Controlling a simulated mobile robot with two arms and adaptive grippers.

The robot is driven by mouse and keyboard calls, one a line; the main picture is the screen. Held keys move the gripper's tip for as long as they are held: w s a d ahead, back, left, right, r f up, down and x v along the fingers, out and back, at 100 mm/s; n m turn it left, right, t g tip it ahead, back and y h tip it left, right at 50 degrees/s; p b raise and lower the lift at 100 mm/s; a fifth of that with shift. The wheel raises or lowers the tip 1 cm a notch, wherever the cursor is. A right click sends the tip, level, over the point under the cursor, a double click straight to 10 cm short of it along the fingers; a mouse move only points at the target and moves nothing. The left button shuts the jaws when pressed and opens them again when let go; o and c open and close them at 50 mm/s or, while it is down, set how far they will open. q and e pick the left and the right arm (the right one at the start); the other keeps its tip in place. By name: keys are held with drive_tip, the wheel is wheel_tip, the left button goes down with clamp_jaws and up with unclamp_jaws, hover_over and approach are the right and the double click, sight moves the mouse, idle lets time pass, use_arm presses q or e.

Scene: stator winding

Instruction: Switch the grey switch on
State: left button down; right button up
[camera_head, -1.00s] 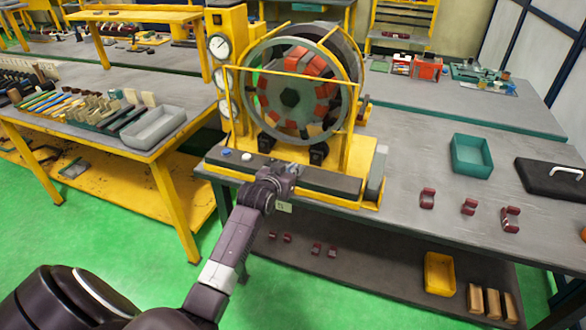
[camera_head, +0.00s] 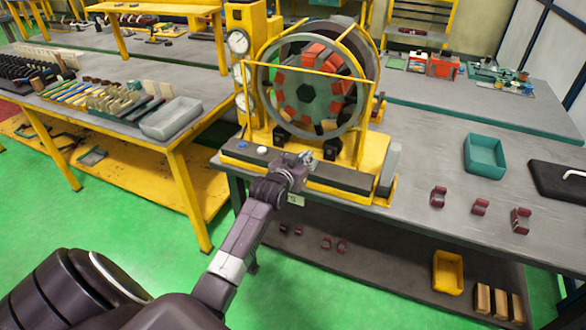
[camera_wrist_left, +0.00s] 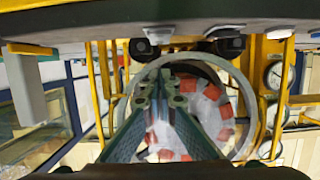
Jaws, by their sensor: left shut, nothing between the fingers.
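The stator machine (camera_head: 318,165) has a dark front panel (camera_head: 338,177) with small knobs on it. The grey switch cannot be made out clearly in the head view, where my gripper covers part of the panel. In the upside-down left wrist view, a grey knob that looks like the grey switch (camera_wrist_left: 158,35) sits on the panel close to my shut, empty fingers (camera_wrist_left: 163,88). Contact cannot be told. My right gripper is out of view.
The machine's yellow frame (camera_head: 360,125) and stator ring (camera_head: 318,85) stand behind the panel. Right of it on the bench are a teal tray (camera_head: 485,156), several dark red parts (camera_head: 480,207) and a black case (camera_head: 560,180). A tool table (camera_head: 120,110) stands left.

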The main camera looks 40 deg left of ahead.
use_arm(q)
drive_tip(key=s+d+b, duration=0.2)
drive_tip(key=s, duration=0.7)
drive_tip(key=shift+s+d+r, duration=0.15)
drive_tip(key=shift+s+r, duration=0.25)
drive_tip(key=s+d+f+m+g+h, duration=0.1)
drive_tip(key=s+d+f+g, duration=0.2)
drive_tip(key=f, duration=0.9)
drive_tip(key=s+d+f+g, duration=0.1)
drive_tip(key=s+d+f, duration=0.3)
drive_tip(key=f, duration=0.8)
drive_tip(key=s+d+f+m+g+h, duration=0.15)
drive_tip(key=s+f, duration=0.45)
drive_tip(key=f, duration=0.7)
drive_tip(key=s+d+f+g, duration=0.2)
drive_tip(key=s+f, duration=0.4)
drive_tip(key=s, duration=0.1)
drive_tip(key=s+d+f+g, duration=0.2)
drive_tip(key=s+d+f, duration=0.1)
drive_tip(key=s+f, duration=0.35)
drive_tip(key=s+d+f+m+g, duration=0.1)
drive_tip(key=s+f, duration=0.3)
drive_tip(key=s, duration=0.8)
drive_tip(key=s+d+f+m+g, duration=0.1)
drive_tip(key=s+f, duration=0.3)
drive_tip(key=s, duration=0.7)
drive_tip(key=shift+s+d+f+g+h, duration=0.25)
drive_tip(key=shift+s+d+g+h, duration=0.15)
drive_tip(key=shift+d+g, duration=0.4)
